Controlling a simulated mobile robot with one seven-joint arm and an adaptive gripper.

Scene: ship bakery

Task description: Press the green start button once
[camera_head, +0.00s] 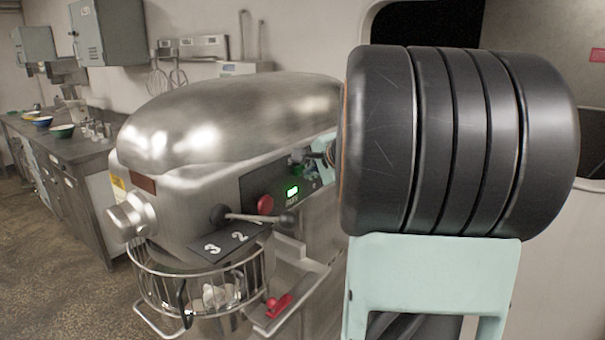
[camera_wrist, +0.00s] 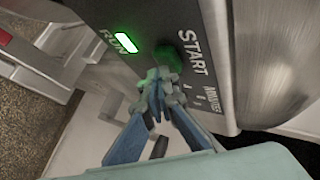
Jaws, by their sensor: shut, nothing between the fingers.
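The green start button (camera_wrist: 168,58) sits on the mixer's dark control panel beside the word START in the wrist view. My gripper (camera_wrist: 158,84) is shut and empty. Its tips overlap the near edge of the button in this view; I cannot tell whether they touch it. The RUN lamp (camera_wrist: 125,43) glows green beside the button. In the head view my gripper (camera_head: 300,158) is at the right part of the panel, and the lit RUN lamp (camera_head: 292,191) shows to its lower left. My arm hides part of the panel there, and I cannot make out the button.
A red button (camera_head: 265,204) and a lever (camera_head: 250,217) are on the mixer (camera_head: 220,120) near the lamp. A wire guard (camera_head: 150,285) surrounds the bowl below. A red object (camera_head: 279,305) lies on the chute. A counter with bowls (camera_head: 62,131) stands at the left.

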